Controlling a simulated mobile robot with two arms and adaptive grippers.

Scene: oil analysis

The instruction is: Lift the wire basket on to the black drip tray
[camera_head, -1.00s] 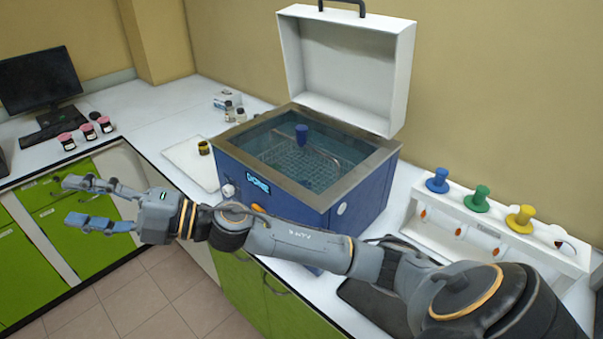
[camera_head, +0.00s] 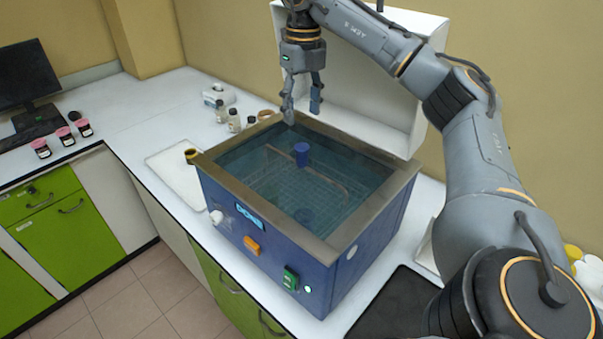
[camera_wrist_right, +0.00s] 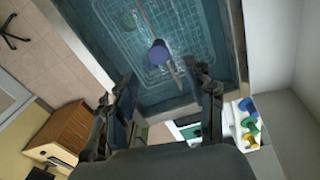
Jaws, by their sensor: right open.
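The wire basket (camera_head: 322,184) sits low in the liquid of the blue bath (camera_head: 277,240); its mesh also shows in the wrist view (camera_wrist_right: 199,40). A blue knob (camera_head: 302,154) stands up on the basket's handle, above the mesh. My right gripper (camera_head: 301,110) is open and empty above the back rim of the bath, fingers pointing down, behind and above the knob. In the wrist view the knob (camera_wrist_right: 160,54) lies beyond the open fingers (camera_wrist_right: 168,84), apart from them. The black drip tray (camera_head: 392,306) lies on the counter at the right, partly hidden by my arm. My left gripper is out of view.
The white lid (camera_head: 372,108) stands open behind the bath, close to my right arm. Small bottles (camera_head: 233,119) stand behind the bath's left corner. A white board (camera_head: 177,170) lies to its left. A coloured-knob rack is mostly hidden at the right.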

